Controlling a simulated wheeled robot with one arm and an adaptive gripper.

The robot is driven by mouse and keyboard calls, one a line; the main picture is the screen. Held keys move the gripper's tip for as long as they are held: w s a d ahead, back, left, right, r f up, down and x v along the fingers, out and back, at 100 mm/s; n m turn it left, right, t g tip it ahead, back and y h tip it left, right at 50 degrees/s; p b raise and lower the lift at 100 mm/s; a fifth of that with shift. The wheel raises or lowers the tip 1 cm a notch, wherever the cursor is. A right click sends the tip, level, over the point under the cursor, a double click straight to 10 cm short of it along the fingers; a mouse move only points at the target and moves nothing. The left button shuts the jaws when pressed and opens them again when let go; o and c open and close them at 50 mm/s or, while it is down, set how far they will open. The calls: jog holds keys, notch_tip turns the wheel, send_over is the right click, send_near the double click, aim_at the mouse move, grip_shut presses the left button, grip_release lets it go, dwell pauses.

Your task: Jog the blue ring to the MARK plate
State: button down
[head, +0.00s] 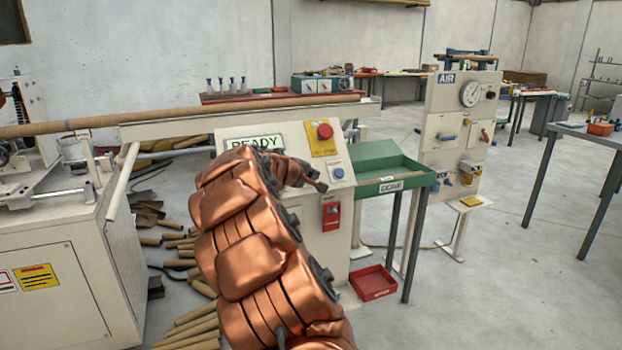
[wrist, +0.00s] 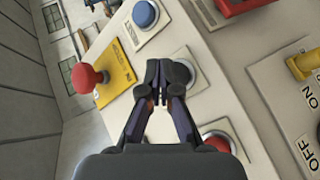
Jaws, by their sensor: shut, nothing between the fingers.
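I cannot make out a plate reading MARK. My gripper (head: 320,186) is over the sloped control panel (head: 285,165), below the blue button (head: 339,173) in the head view. In the wrist view my gripper (wrist: 166,80) is shut and empty, its tips in front of a round button on a pale plate (wrist: 196,82). The fingers mostly hide that button, and I cannot tell whether they touch it. A red button (wrist: 219,141) is partly behind my gripper.
A red mushroom button (wrist: 86,78) on a yellow plate is near my gripper, and a blue button (wrist: 145,14) lies beyond. The screen (head: 253,141) reads READY. A green DONE tray (head: 385,160) and a red floor bin (head: 374,283) are at the right. Brown tubes litter the floor.

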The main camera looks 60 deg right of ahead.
jog(key=s+a+r, duration=0.2)
jog(key=s+r, duration=0.1)
jog(key=shift+s+a+r, duration=0.1)
dwell(0.7)
dwell(2.7)
jog(key=s+a+f+m+g+y, duration=0.1)
jog(key=s+a+f+y, duration=0.25)
jog(key=a, duration=0.85)
jog(key=s+a+f+y, duration=0.2)
jog(key=s+a+f, duration=0.3)
jog(key=a, duration=0.7)
jog(key=s+a+f+m+g+y, duration=0.1)
jog(key=s+a+f+y, duration=0.25)
jog(key=a, duration=0.95)
jog(key=s+a+f+n+g+y, duration=0.1)
jog(key=s+a+f+y, duration=0.1)
jog(key=s+a, duration=0.5)
jog(key=s+a+f+n+g+y, duration=0.1)
jog(key=s+a+f+n+y, duration=0.1)
jog(key=s+a, duration=0.5)
jog(key=a+f, duration=0.1)
jog(key=a, duration=0.3)
